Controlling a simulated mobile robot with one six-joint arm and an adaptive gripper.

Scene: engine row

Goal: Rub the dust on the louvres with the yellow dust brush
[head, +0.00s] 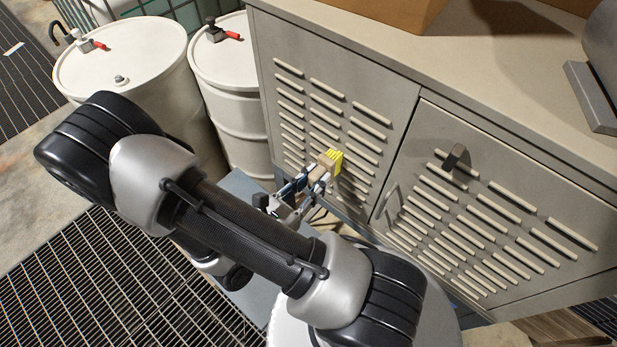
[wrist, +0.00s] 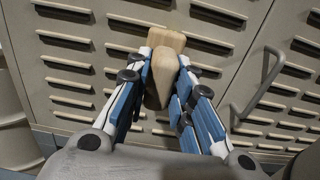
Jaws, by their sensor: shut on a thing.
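My gripper (head: 316,180) is shut on the wooden part of the yellow dust brush (head: 336,159). The yellow bristles point toward the left louvred panel (head: 292,48) of the grey cabinet, over its lower right louvres. I cannot tell whether the bristles touch them. In the wrist view the brush's pale wooden body (wrist: 163,72) lies between the two blue-and-white fingers of my gripper (wrist: 166,76), and its bristles are hidden. Rows of louvres (wrist: 70,83) show behind it. I cannot make out dust on the louvres.
White drums (head: 130,65) stand at the left. A cardboard box (head: 385,12) sits on the cabinet top. Grating floor (head: 80,280) lies lower left.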

